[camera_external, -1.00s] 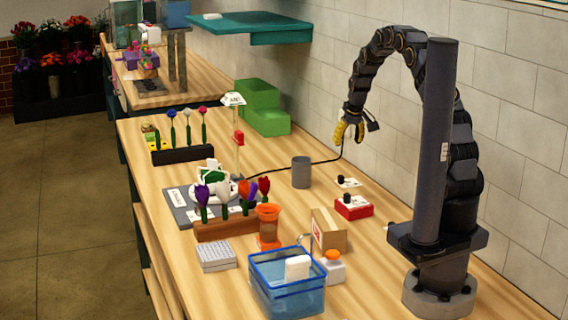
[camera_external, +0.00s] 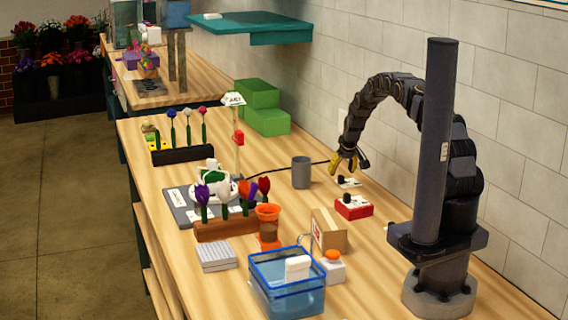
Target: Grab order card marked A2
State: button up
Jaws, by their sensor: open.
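My gripper (camera_external: 344,164) has yellow fingers and is open and empty. It hangs just above a small white card (camera_external: 352,183) with a black knob on it, lying on the bench near the wall. Another white card (camera_external: 357,204) with a black knob lies on a red box (camera_external: 353,212) in front of it. The marks on both cards are too small to read, so I cannot tell which one is A2. A white sign (camera_external: 233,99) on a post has print that I cannot read surely.
A grey cup (camera_external: 301,172) stands left of my gripper, with a black cable passing behind it. A cardboard box (camera_external: 329,232), a blue bin (camera_external: 286,287) and an orange-button box (camera_external: 332,268) stand nearer.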

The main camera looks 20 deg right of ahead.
aim_at(340, 176)
jog(key=shift+x, duration=1.55)
grip_shut()
